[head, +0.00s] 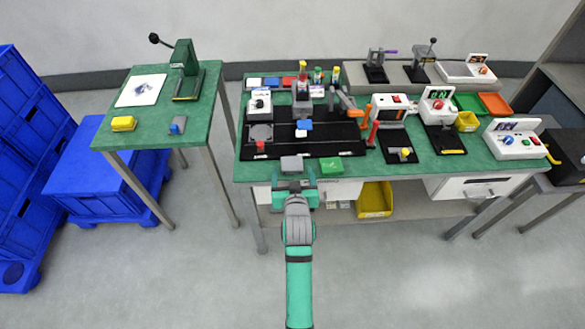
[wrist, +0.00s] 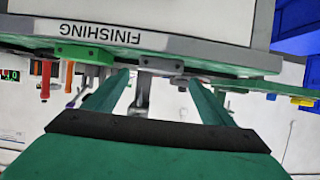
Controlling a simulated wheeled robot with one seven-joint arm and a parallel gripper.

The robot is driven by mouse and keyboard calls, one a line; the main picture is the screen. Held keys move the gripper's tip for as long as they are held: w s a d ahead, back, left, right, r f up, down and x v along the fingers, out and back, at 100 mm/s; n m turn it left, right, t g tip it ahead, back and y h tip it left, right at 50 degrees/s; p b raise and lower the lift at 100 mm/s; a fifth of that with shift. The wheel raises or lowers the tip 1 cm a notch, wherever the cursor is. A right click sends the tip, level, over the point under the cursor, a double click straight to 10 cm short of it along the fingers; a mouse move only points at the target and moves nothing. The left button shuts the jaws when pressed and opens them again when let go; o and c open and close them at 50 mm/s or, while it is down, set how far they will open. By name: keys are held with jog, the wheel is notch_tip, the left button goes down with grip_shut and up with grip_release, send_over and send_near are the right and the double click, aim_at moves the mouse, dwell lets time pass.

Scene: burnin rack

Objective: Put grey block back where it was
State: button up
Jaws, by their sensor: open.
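A grey block (head: 291,163) lies at the front edge of the large green-topped table, left of a green block (head: 331,164). In the wrist view, which is upside down, a grey shape that looks like this block (wrist: 160,64) shows between and beyond my fingertips. My gripper (head: 294,183) is open at the table's front edge, close to the grey block. Its two green fingers (wrist: 160,78) are apart with nothing clearly held between them. Whether they touch the block cannot be told. The green block also shows in the wrist view (wrist: 84,53).
A black mat (head: 335,147) with a white-and-blue piece and fixtures lies behind the blocks. Small machines and trays fill the right side. A side table (head: 150,146) at left holds a press, a yellow block (head: 123,124) and a grey-blue piece (head: 178,125). Floor is open in front.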

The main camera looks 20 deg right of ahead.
jog(key=v, duration=0.8)
jog(key=s+a+f+n+y, duration=0.1)
jog(key=s+a+f, duration=0.15)
jog(key=s, duration=0.25)
jog(key=s+a+f+t, duration=0.1)
jog(key=s+a+f, duration=0.15)
jog(key=s, duration=0.25)
jog(key=s+a+f+n+y, duration=0.1)
jog(key=s+a, duration=0.3)
jog(key=s+a+r+y, duration=0.1)
jog(key=s+a+r, duration=0.1)
jog(key=s, duration=0.7)
jog(key=s+a+r+n+t, duration=0.1)
jog(key=s+a+r, duration=0.2)
jog(key=s, duration=0.7)
jog(key=shift+a+y, duration=0.4)
jog(key=shift+a, duration=0.75)
jog(key=shift+s+r, duration=0.1)
